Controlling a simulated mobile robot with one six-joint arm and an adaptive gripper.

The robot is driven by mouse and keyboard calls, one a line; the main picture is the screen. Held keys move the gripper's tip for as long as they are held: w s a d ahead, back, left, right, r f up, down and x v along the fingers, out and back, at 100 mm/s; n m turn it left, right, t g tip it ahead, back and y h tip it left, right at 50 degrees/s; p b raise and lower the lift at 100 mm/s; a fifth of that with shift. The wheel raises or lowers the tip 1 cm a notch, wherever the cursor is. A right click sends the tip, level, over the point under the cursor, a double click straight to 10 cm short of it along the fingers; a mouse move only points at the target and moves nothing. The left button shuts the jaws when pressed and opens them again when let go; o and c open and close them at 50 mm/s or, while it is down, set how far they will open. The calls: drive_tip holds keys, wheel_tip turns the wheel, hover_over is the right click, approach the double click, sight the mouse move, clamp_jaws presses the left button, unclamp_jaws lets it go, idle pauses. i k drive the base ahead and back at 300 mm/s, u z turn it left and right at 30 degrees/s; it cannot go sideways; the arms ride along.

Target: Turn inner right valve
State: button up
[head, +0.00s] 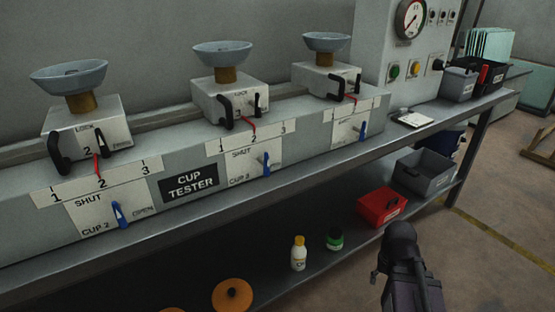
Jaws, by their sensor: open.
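The grey cup tester bench (188,188) carries three cup units in a row. Low on its front are blue levers at the left (120,215), middle (266,163) and right (362,130), by labels reading SHUT and OPEN. Each unit above has black handles, such as the left black handle (59,153), middle black handle (225,112) and right black handle (336,87). Red pointers stand at the numbered scales, the left red pointer (97,168) at 2. I cannot tell which valve is the inner right one. My dark arm shows at lower right, apart from the bench; no gripper fingers can be made out.
A grey panel with a round gauge (411,19) stands at the back right. Below are a red box (381,207), grey bin (423,173), white bottle (299,254) and orange disc (232,295). Floor at right is open.

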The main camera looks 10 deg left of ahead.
sight(265, 162)
drive_tip(key=z, duration=0.1)
drive_tip(key=k, duration=1.7)
drive_tip(key=u, duration=1.4)
drive_tip(key=i, duration=1)
drive_tip(key=u, duration=0.05)
